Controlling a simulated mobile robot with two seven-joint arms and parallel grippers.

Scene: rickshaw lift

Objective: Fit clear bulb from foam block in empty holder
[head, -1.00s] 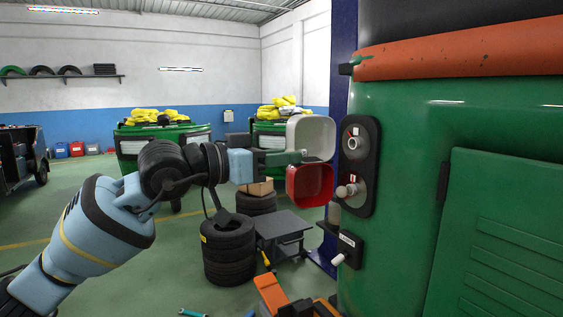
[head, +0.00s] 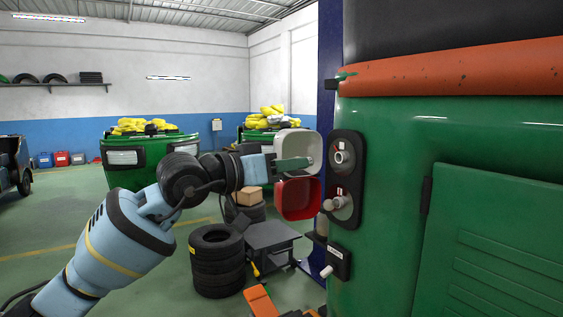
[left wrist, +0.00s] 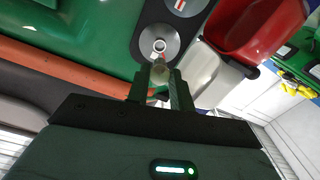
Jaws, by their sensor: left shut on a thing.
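My left gripper (head: 310,161) is shut on the clear bulb (left wrist: 160,73), which sits between the fingertips in the left wrist view and is hardly visible in the head view. The bulb points at the upper holder (head: 342,157), a pale ring socket on a dark plate on the green vehicle. In the wrist view this holder (left wrist: 159,46) looks empty and lies just beyond the bulb; I cannot tell whether they touch. The lower holder (head: 340,206) has a pale bulb-like piece in it. I cannot make out the foam block. My right gripper is not in view.
A white lens cup (head: 296,146) and a red one (head: 298,198) stand open close beside the gripper. A switch box (head: 338,262) is below the holders. A tyre stack (head: 217,262) and a grey-topped cart (head: 268,236) stand on the floor.

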